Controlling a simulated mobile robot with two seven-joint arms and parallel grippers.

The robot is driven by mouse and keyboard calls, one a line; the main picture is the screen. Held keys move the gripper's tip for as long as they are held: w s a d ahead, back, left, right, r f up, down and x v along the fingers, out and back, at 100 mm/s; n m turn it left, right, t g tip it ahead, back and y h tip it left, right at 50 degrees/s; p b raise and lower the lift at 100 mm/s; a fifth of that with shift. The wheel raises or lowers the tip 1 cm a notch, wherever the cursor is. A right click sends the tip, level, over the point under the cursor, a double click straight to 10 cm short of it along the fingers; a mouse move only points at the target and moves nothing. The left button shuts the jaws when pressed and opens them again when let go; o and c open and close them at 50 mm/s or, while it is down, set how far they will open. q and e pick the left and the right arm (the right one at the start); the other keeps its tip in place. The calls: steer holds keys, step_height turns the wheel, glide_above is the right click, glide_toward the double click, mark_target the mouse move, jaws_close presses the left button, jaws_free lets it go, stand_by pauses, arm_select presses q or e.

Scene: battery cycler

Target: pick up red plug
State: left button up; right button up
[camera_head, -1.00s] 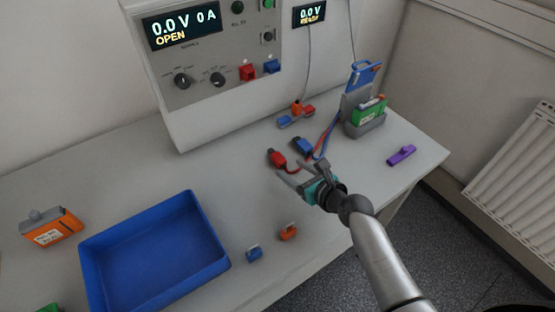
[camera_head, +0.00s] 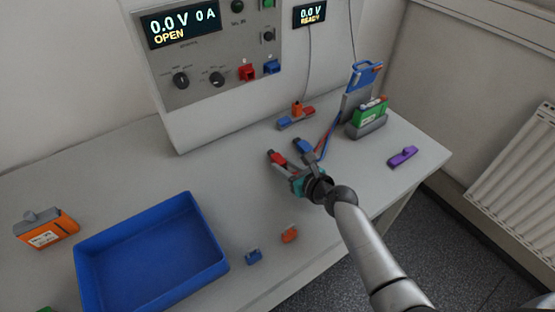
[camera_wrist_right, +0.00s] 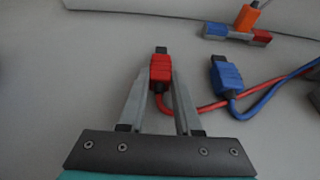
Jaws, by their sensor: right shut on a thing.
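The red plug (camera_wrist_right: 161,70) lies between the two fingers of my right gripper (camera_wrist_right: 158,88) in the right wrist view. The fingers are shut on its sides, and its dark tip points away from the gripper. A red cable runs from it to the right. In the head view the red plug (camera_head: 277,158) shows at the fingertips of my right gripper (camera_head: 284,166), low over the table. The blue plug (camera_head: 303,146) lies just to the right, apart from the fingers; it also shows in the right wrist view (camera_wrist_right: 226,76). My left gripper is not in view.
A red and blue block with an orange part (camera_head: 296,118) stands behind the plugs. A grey cradle (camera_head: 368,131) holds a green battery to the right. A purple piece (camera_head: 403,157) lies at the right edge. A blue tray (camera_head: 215,268) stands at front left. The cycler panel (camera_head: 205,92) is behind.

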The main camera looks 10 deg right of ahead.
jaws_close()
steer(key=shift+r+p, duration=0.35)
steer(key=shift+r, duration=0.2)
step_height(320, 180, up, 19)
steer(key=p, duration=0.8)
